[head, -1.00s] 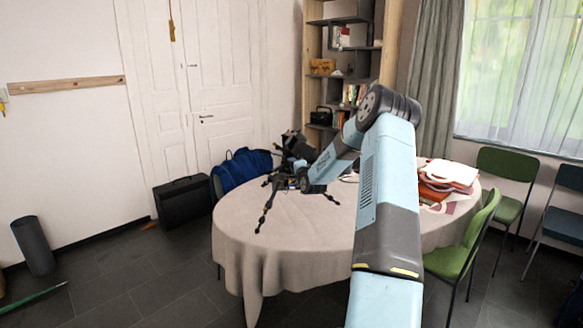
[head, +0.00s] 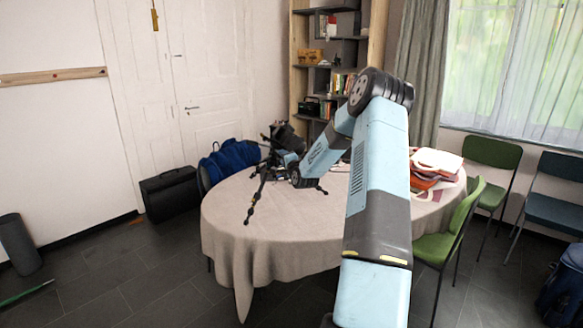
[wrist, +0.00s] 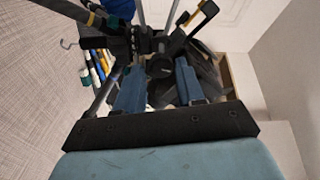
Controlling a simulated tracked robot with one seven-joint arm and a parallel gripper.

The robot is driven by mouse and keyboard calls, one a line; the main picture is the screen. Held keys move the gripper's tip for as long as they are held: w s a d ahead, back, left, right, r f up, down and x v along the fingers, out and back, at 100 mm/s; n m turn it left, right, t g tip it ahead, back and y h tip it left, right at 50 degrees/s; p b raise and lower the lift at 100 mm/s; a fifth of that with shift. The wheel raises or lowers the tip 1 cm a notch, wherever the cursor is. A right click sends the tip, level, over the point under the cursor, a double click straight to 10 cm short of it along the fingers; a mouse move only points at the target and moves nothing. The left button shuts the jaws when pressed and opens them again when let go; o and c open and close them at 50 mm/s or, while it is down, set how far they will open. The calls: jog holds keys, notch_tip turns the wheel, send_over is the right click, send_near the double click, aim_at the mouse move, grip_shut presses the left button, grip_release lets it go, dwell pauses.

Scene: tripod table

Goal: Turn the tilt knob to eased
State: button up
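The black tripod (head: 262,172) stands on the round table, its legs spread on the cloth. In the wrist view, the dark tripod head (wrist: 135,42) fills the upper middle. A round dark knob (wrist: 160,67) shows there between the two blue fingers of my gripper (wrist: 158,75). The fingers are apart, one on each side of the knob, and I see no clear contact. Which knob this is, and its setting, cannot be read. In the head view my arm reaches to the tripod and its end is largely hidden among the dark parts.
The table (head: 275,240) has a pale cloth. A stack of folded cloths or folders (head: 432,170) lies at its right. A green chair (head: 450,238) stands at the table's right side. A blue bag (head: 230,157) and a black case (head: 170,194) are behind to the left. Open floor lies front left.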

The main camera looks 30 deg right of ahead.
jog(key=s+a, duration=0.1)
jog(key=s, duration=0.9)
jog(key=shift+s, duration=0.35)
